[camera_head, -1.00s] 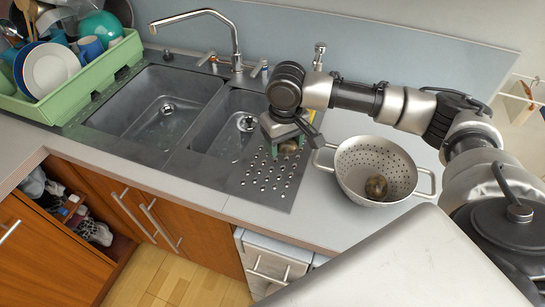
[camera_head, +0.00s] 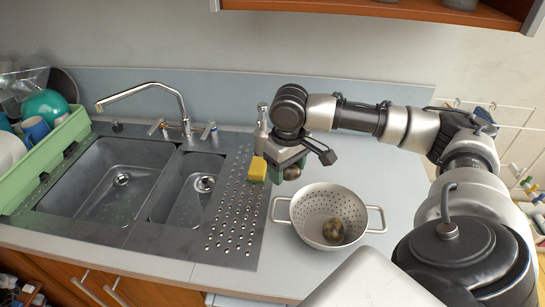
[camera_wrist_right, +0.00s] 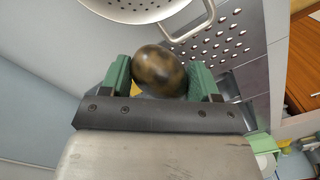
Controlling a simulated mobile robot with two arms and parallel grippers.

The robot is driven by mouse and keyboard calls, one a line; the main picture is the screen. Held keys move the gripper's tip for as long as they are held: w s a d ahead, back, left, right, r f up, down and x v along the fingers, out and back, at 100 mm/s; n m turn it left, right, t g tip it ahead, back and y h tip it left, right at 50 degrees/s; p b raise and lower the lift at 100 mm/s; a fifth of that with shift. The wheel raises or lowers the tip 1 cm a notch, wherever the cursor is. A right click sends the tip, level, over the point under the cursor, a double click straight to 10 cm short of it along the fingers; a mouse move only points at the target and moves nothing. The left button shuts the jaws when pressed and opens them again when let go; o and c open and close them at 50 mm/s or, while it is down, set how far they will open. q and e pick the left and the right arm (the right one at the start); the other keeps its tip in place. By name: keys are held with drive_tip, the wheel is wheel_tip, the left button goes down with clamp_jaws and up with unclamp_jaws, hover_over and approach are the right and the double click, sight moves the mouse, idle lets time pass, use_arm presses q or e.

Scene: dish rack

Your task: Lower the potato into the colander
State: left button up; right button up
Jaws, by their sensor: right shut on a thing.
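My right gripper (camera_head: 288,172) is shut on a brown, mottled potato (camera_wrist_right: 160,70). The wrist view shows the potato between the two green fingers. In the head view the gripper mostly covers it, leaving a small part (camera_head: 292,173) visible. The gripper hangs beyond the back left rim of the pale perforated colander (camera_head: 310,208), not over its middle. The colander stands upright on the counter, with a handle at each side. Another potato (camera_head: 333,230) lies inside it. The colander's rim also shows at the top of the wrist view (camera_wrist_right: 135,12). My left gripper is out of view.
The double sink (camera_head: 120,180) and its perforated drainboard (camera_head: 232,230) lie left of the colander. A yellow sponge (camera_head: 257,168) is close beside the gripper. A tall faucet (camera_head: 150,88) and a green dish rack (camera_head: 45,155) are further left. Counter right of the colander is clear.

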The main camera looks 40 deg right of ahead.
drive_tip(key=s+p, duration=0.1)
drive_tip(key=s+d+r+p, duration=0.1)
drive_tip(key=s, duration=0.1)
drive_tip(key=s+d+r+p, duration=0.1)
drive_tip(key=s, duration=0.2)
drive_tip(key=s+d+f, duration=0.1)
drive_tip(key=s, duration=0.1)
drive_tip(key=s+f, duration=0.1)
drive_tip(key=shift+s+d+f, duration=0.2)
drive_tip(key=shift+s+d, duration=0.15)
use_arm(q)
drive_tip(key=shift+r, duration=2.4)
use_arm(e)
drive_tip(key=shift+s+d+f, duration=0.2)
drive_tip(key=shift+s+f, duration=0.15)
drive_tip(key=shift+s, duration=0.15)
drive_tip(key=shift+f, duration=0.1)
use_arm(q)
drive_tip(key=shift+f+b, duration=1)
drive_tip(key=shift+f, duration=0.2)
use_arm(e)
hover_over(325, 225)
drive_tip(key=shift+f, duration=3.65)
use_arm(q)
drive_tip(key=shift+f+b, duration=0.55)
use_arm(e)
drive_tip(key=shift+f, duration=1.35)
